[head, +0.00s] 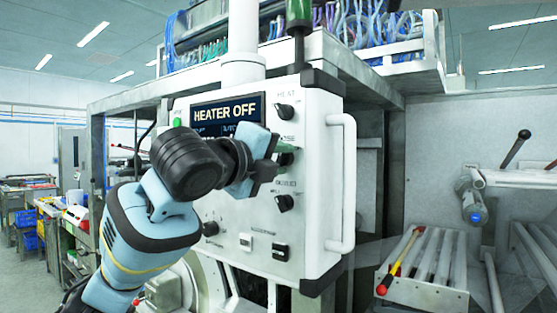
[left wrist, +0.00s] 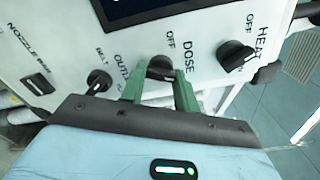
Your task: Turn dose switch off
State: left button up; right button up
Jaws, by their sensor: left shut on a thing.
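The dose switch (left wrist: 160,68) is a black knob on the white control panel (left wrist: 200,20), beside the printed word DOSE and an OFF mark. My left gripper (left wrist: 160,82) has its two green fingers closed around this knob, one on each side. The fingers cover part of the knob, so I cannot tell which way it points. In the head view my left gripper (head: 279,160) reaches the right part of the panel, and its dark body partly covers the dose switch. My right gripper is in neither view.
The heat knob (head: 286,110) is above the dose switch and the outlet knob (head: 284,203) below it. A display (head: 228,109) reads HEATER OFF. A white handle (head: 343,185) runs down the panel's right edge.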

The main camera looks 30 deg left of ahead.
pick_arm(q)
jog(key=n, duration=0.5)
jog(key=shift+r+n, duration=0.1)
jog(key=shift+n, duration=0.3)
jog(key=n, duration=0.5)
jog(key=shift+r, duration=0.1)
jog(key=shift+n, duration=0.4)
jog(key=o, duration=1)
jog(key=shift+c, duration=0.2)
jog(key=s, duration=0.7)
jog(key=shift+s+a, duration=0.3)
jog(key=shift+s, duration=0.1)
